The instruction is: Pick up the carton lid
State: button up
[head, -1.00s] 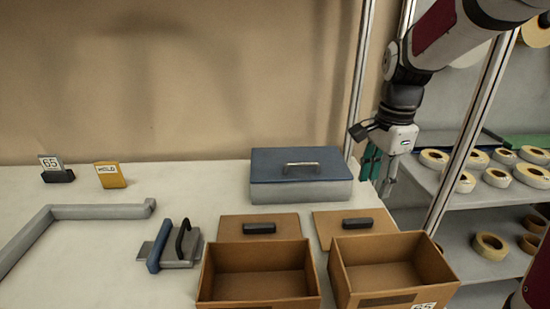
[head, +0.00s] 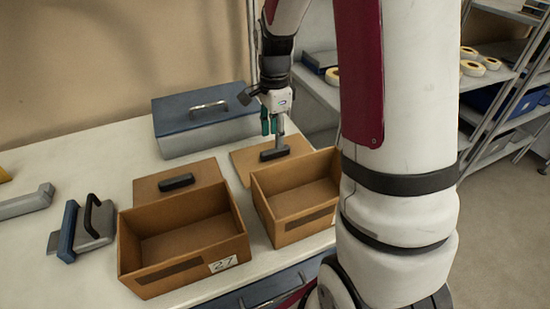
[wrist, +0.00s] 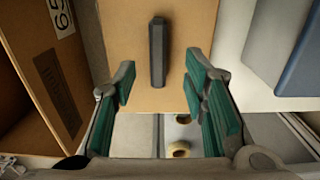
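The right carton lid (head: 243,165), a flat brown panel with a dark bar handle (head: 275,154), lies on the table behind the right open carton (head: 284,233). In the wrist view the lid (wrist: 190,30) lies ahead of me, its handle (wrist: 157,52) upright in the picture. A second lid (head: 150,188) with a similar handle lies behind the left carton (head: 160,282), labelled 27. My gripper (head: 272,126) is just above the right lid, near its handle.
A blue-topped grey box (head: 195,140) stands behind the lids, close to my gripper. The right carton (wrist: 38,50) is on the other side in the wrist view. A blue-and-grey handled item (head: 85,230) lies at left. Shelves with tape reels (head: 472,68) stand right.

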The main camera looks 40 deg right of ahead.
aim_at(275, 155)
notch_tip(275, 155, down, 5)
jog(key=shift+s+r, duration=0.1)
jog(key=shift+s, duration=0.05)
grip_shut()
